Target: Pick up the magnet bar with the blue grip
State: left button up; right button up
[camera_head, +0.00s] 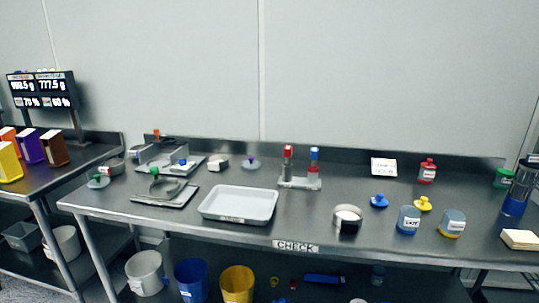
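The magnet bar with the blue grip (314,160) stands upright in a small metal holder (300,184) near the middle of the steel table. A second bar with a red grip (288,160) stands upright beside it, on the left in the same holder. The lower ends of both bars meet the holder. Neither of my grippers shows in the head view.
A white tray (238,204) lies left of the holder. A round sieve (347,219) stands in front and to the right. Jars with blue (408,221) and yellow (452,223) bands stand farther right. Bare tabletop lies directly right of the holder.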

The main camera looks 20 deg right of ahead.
aim_at(314, 154)
jog(key=z, duration=0.15)
jog(key=i, duration=0.85)
jog(key=z, duration=0.5)
